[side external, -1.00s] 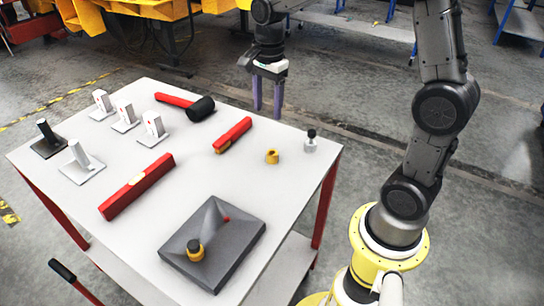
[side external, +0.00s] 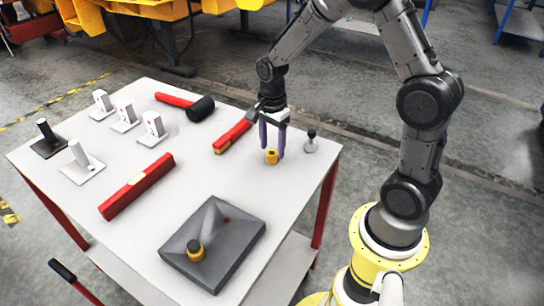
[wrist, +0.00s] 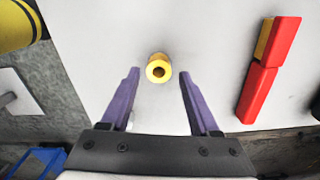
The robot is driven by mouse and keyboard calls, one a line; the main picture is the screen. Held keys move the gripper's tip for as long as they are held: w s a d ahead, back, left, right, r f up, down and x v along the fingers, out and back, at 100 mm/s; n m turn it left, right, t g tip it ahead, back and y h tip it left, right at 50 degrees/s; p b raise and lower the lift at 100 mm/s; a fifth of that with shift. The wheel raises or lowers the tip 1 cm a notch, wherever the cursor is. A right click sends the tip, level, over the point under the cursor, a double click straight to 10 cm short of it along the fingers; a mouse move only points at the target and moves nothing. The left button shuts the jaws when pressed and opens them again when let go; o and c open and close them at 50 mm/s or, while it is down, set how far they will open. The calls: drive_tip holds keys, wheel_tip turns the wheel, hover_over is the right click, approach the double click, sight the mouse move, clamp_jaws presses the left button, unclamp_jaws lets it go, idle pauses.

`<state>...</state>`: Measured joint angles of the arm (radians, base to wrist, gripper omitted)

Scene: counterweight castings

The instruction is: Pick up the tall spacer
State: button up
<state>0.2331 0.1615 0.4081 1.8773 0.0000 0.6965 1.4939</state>
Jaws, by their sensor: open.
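A small yellow spacer (side external: 271,158) with a hole through its middle stands on the table near the far right edge. In the wrist view the spacer (wrist: 158,70) is centred between my fingertips, with clear gaps on both sides. My gripper (side external: 272,151) points down at the spacer, its purple fingers open and empty; their height over the table is hard to judge. A second yellow piece with a dark top (side external: 195,251) stands on the grey casting (side external: 228,262). I cannot tell its height against the other from these views.
A small bottle-like piece with a dark top (side external: 311,142) stands just right of my gripper. A red-and-yellow bar (side external: 228,140) lies just left. A mallet (side external: 200,108), a red level (side external: 138,186) and several upright brackets lie farther left.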

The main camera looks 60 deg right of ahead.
drive_tip(key=shift+f, duration=1.15)
clamp_jaws()
